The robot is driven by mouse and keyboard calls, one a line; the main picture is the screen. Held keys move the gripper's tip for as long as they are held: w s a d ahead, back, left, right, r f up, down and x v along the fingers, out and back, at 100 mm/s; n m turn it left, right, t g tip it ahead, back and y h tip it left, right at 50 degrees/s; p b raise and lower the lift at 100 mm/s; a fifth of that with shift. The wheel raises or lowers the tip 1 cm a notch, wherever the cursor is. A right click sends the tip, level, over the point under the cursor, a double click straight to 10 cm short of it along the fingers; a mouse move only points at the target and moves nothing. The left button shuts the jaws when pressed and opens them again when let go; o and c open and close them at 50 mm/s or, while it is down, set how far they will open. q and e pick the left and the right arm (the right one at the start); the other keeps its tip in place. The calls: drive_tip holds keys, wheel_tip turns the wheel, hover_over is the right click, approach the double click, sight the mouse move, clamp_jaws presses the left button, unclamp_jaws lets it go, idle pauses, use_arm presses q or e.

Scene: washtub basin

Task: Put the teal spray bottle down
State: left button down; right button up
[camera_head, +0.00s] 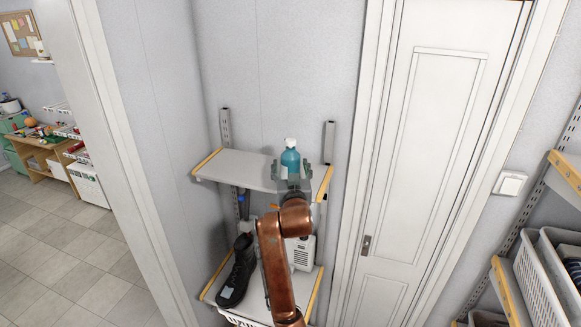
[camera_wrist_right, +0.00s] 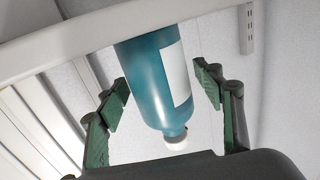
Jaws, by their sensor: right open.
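The teal spray bottle (camera_head: 290,158) has a white cap and a white label. It stands upright at the right part of the upper grey shelf (camera_head: 237,169). My right gripper (camera_head: 293,172) is at the bottle, with a finger on each side. In the right wrist view the bottle (camera_wrist_right: 158,85) appears cap down, its base by the shelf edge (camera_wrist_right: 95,32). The open green fingers of the gripper (camera_wrist_right: 164,92) flank it with gaps visible. My left gripper is not in view.
A black boot (camera_head: 238,272) and a white box-like object (camera_head: 301,252) are on the lower shelf. My right arm covers part of that shelf. The left part of the upper shelf is bare. A white door (camera_head: 430,150) stands to the right, and white baskets (camera_head: 545,275) are at the far right.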

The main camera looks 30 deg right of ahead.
drive_tip(key=shift+r, duration=0.2)
drive_tip(key=b+v, duration=0.3)
drive_tip(key=v, duration=0.9)
